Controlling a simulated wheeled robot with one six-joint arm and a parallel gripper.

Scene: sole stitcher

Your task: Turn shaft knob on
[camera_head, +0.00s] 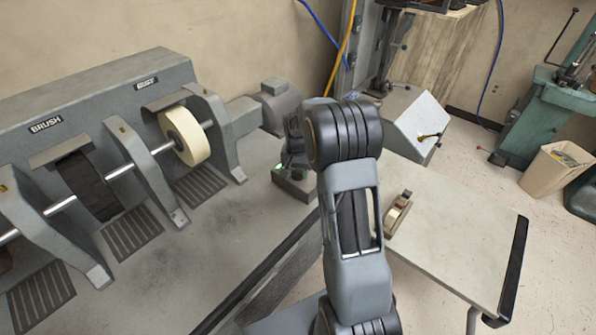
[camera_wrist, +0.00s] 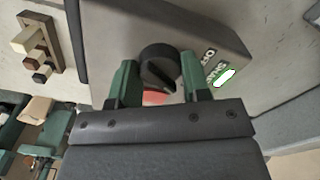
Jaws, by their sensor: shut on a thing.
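The shaft knob (camera_wrist: 160,66) is a round black dial with a raised grip bar, on a grey control box (camera_wrist: 108,22) in the wrist view. The green fingers of my gripper (camera_wrist: 159,84) are on either side of the knob and shut on it. A white oval with a green edge (camera_wrist: 225,77) shows beside small lettering on the box. A red patch (camera_wrist: 154,98) is partly hidden between the fingers. In the head view, the control box (camera_head: 293,188) sits at the machine's right end. My arm hides most of the gripper and the knob there.
The finishing machine with its cream wheel (camera_head: 184,136) and shaft stands left of the control box. A side table (camera_head: 470,235) on the right bears a small wood-and-dark tool (camera_head: 398,213). A bin (camera_head: 556,168) stands on the floor beyond.

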